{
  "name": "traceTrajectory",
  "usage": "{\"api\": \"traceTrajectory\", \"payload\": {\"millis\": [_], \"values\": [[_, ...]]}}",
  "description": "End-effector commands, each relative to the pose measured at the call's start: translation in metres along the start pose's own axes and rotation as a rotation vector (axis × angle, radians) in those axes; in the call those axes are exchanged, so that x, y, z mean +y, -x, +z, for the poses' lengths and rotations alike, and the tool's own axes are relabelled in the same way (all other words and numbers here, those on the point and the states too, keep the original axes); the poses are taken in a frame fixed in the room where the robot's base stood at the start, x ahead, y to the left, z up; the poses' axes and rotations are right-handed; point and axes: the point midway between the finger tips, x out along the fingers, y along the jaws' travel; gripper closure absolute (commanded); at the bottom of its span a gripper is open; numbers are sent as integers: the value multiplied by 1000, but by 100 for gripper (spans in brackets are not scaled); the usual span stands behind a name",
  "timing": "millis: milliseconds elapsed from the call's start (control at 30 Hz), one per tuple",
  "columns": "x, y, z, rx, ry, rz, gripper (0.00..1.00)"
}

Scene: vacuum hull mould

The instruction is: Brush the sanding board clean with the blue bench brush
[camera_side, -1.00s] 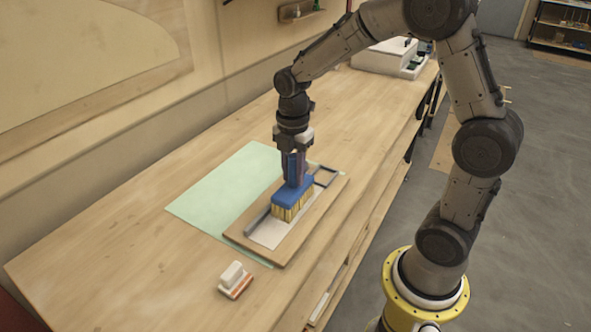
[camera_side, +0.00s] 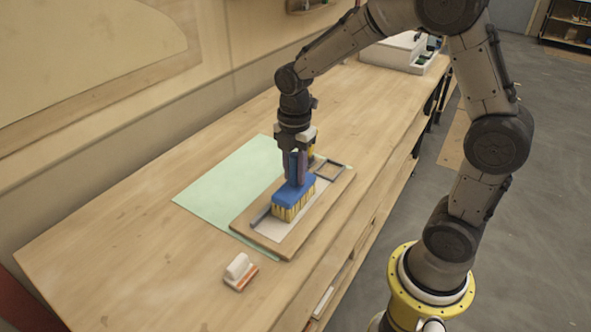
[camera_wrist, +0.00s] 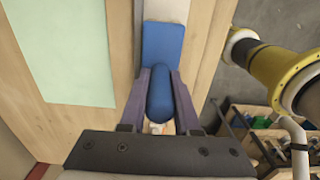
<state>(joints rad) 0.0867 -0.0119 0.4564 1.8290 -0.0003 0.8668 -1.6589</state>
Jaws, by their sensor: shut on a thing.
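The sanding board (camera_side: 247,223) lies flat on the bench, a wooden board with a pale strip along its middle. A grey frame (camera_side: 333,170) is at its far end. The blue bench brush (camera_side: 294,191) stands upright on the board with its yellow bristles down, seemingly touching the pale strip. My gripper (camera_side: 296,172) is shut on the brush's upright handle. In the wrist view the rounded blue handle (camera_wrist: 160,97) sits between my two dark fingers, with the flat blue brush head (camera_wrist: 163,48) beyond it. The bristles are hidden there.
A pale green mat (camera_side: 225,190) lies left of the board, partly under its edge. A small white-and-orange block (camera_side: 240,271) sits near the front. A white box (camera_side: 400,52) stands at the bench's far end. Bare bench (camera_side: 130,240) is free at the left.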

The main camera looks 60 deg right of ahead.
Motion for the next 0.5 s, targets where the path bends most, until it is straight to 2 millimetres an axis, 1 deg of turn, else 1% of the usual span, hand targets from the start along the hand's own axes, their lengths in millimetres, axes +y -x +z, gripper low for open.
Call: {"api": "traceTrajectory", "payload": {"millis": [167, 500], "values": [[0, -1, -3, 0, 2, -2, 100], [-1, -1, -23, 0, 2, -3, 100]]}}
